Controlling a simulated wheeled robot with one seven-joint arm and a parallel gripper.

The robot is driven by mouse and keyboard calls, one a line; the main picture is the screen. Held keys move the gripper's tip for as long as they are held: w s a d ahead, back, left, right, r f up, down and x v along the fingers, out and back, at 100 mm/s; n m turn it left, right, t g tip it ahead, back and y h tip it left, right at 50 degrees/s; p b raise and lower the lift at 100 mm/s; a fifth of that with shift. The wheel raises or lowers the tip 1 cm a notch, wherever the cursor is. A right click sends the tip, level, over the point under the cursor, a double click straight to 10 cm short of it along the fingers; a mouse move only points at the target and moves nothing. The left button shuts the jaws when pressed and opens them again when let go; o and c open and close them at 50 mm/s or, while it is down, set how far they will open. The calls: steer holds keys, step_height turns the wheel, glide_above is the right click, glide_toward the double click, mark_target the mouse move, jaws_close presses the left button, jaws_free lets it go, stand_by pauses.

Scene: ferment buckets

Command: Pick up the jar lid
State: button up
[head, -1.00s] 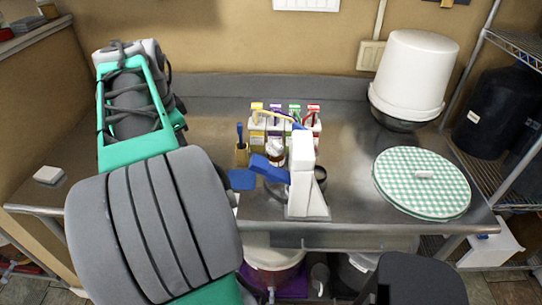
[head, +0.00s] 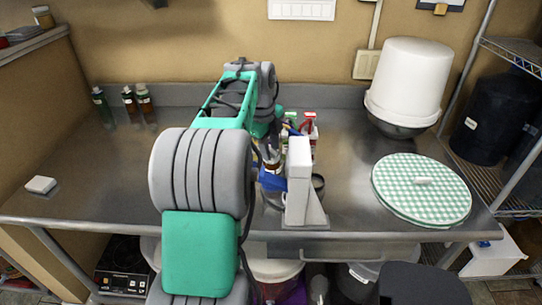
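I cannot make out a jar lid for certain. A small jar (head: 271,166) stands in the crowded middle of the steel table, partly hidden by my arm, and its top is too small to read. My arm reaches over the table just left of the middle, its far end beside the jar and the small cartons. My gripper is hidden behind my own arm links, so its fingers and anything in them do not show.
A white upright device (head: 300,185) stands close right of the jar. A green checkered round (head: 405,205) lies at right, before an upturned white bucket (head: 408,80). Several small bottles (head: 130,105) stand back left. A white block (head: 41,184) lies far left; the table between is clear.

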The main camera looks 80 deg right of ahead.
jaws_close()
stand_by(0.4)
steer(key=shift+r, duration=0.1)
